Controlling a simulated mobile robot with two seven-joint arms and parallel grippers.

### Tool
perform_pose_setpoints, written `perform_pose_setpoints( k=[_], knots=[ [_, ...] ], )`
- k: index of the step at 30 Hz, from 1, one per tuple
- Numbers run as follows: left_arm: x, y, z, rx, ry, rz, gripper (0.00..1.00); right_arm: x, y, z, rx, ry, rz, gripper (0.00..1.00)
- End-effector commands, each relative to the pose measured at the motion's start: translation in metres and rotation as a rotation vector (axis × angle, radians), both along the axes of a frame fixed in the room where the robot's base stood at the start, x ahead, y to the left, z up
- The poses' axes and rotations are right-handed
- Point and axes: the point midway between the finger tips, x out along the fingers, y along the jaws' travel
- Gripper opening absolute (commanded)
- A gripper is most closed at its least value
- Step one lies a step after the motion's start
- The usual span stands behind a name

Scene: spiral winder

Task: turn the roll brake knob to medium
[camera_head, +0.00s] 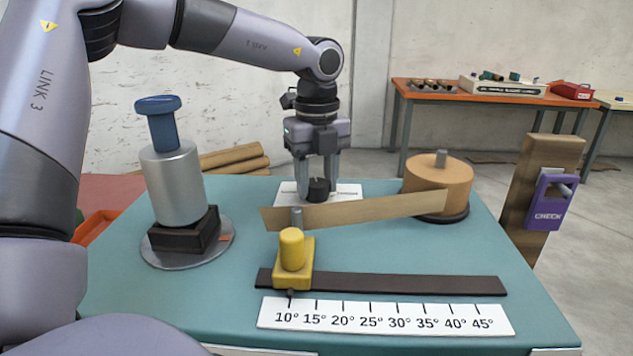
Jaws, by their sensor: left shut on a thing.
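The roll brake knob (318,190) is a small black knob on a white plate (349,192) at the back middle of the teal table. My left gripper (317,182) points straight down and is shut on the knob, with a finger on each side. The plate's markings are mostly hidden behind the gripper and the brown strip, so I cannot read the knob's setting. My right gripper is not in view.
A brown strip (370,209) runs from the cardboard roll (438,172) past a yellow guide block (293,258) on a dark rail above an angle scale (384,318). A silver cylinder (172,185) stands left. A purple CHECK piece (551,202) is at right.

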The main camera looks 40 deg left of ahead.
Motion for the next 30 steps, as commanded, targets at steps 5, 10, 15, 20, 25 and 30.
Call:
perform_pose_setpoints(
  k=[5,10,15,20,25,30],
  knots=[
    [0.0003,0.0003,-0.0001,0.002,-0.001,-0.103,0.13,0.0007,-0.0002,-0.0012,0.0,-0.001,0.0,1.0],
    [0.0003,0.0003,0.0001,0.002,-0.001,-0.165,0.13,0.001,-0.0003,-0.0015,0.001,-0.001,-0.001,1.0],
    [0.0002,0.0004,0.0001,0.002,-0.001,-0.196,0.13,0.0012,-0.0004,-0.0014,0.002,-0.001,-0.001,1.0],
    [0.0002,0.0004,0.0002,0.002,-0.001,-0.203,0.13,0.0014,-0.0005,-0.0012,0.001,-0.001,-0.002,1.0],
    [0.0001,0.0003,0.0002,0.002,0.0,-0.203,0.13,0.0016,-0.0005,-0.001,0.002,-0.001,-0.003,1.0],
    [0.0001,0.0003,0.0002,0.002,0.0,-0.203,0.63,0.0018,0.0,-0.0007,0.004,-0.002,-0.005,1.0]
  ],
)
